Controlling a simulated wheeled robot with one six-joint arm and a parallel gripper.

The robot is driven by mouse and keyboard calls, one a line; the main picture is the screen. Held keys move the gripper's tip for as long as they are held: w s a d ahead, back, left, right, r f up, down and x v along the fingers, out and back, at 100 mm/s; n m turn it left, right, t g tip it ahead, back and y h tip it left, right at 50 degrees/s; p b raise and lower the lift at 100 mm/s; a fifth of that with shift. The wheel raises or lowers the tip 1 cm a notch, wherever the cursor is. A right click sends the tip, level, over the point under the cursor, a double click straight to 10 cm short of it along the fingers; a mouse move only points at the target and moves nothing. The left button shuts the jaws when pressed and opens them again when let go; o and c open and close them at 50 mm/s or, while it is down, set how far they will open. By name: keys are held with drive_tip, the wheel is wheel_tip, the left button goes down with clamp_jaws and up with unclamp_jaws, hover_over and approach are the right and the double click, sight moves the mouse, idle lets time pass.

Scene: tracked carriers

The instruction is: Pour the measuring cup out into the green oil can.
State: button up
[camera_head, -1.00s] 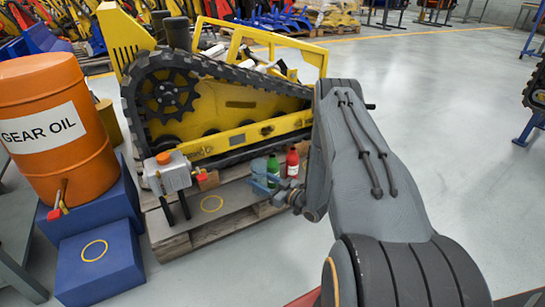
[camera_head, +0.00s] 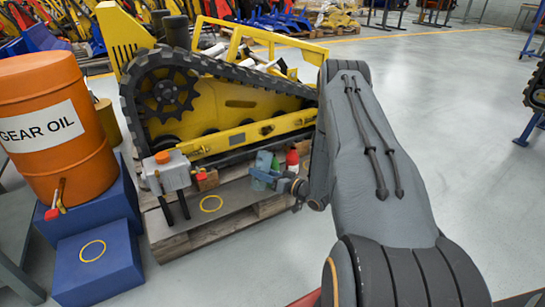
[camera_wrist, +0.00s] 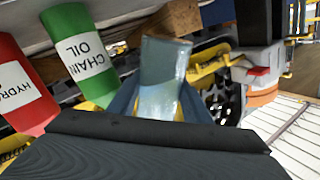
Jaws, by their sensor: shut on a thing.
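My gripper (camera_head: 272,180) is shut on the measuring cup (camera_wrist: 166,62), a clear cup with a pale bluish tint, between its blue fingers in the wrist view. In the head view, the cup and gripper are small and partly merge with what is behind. The green oil can (camera_wrist: 82,58), labelled CHAIN OIL, stands left of the cup in the wrist view, apart from it in the picture. In the head view the green can (camera_head: 264,160) is partly hidden behind my gripper and the cup. I cannot tell how full the cup is.
A red can (camera_wrist: 22,88) stands beside the green one. A grey tank with an orange cap (camera_head: 168,170) stands on the pallet (camera_head: 200,234) to the left. The yellow tracked carrier (camera_head: 235,105) rises behind. An orange gear oil drum (camera_head: 55,130) is at far left.

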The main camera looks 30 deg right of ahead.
sight(261, 156)
drive_tip(key=shift+w+d+r+m, duration=0.1)
drive_tip(key=shift+d+r+m, duration=0.15)
drive_tip(key=shift+m, duration=0.25)
drive_tip(key=shift+w+d+r+m, duration=0.1)
drive_tip(key=shift+r+m, duration=0.2)
drive_tip(key=shift+m, duration=0.2)
drive_tip(key=shift+r+m+g, duration=0.3)
drive_tip(key=shift+r+m, duration=0.25)
drive_tip(key=shift+m, duration=0.05)
drive_tip(key=shift+a+r+m, duration=0.1)
drive_tip(key=shift+r+m, duration=0.25)
drive_tip(key=shift+m, duration=0.15)
drive_tip(key=shift+s+a+r+m+b, duration=0.15)
drive_tip(key=shift+r+m+b, duration=0.15)
drive_tip(key=shift+r+m, duration=0.5)
drive_tip(key=shift+r+m+g+y, duration=0.4)
drive_tip(key=shift+r+m, duration=0.4)
drive_tip(key=shift+m, duration=0.4)
drive_tip(key=shift+r+m+p, duration=0.8)
drive_tip(key=shift+m+p, duration=0.1)
drive_tip(key=shift+p, duration=0.3)
idle(2.7)
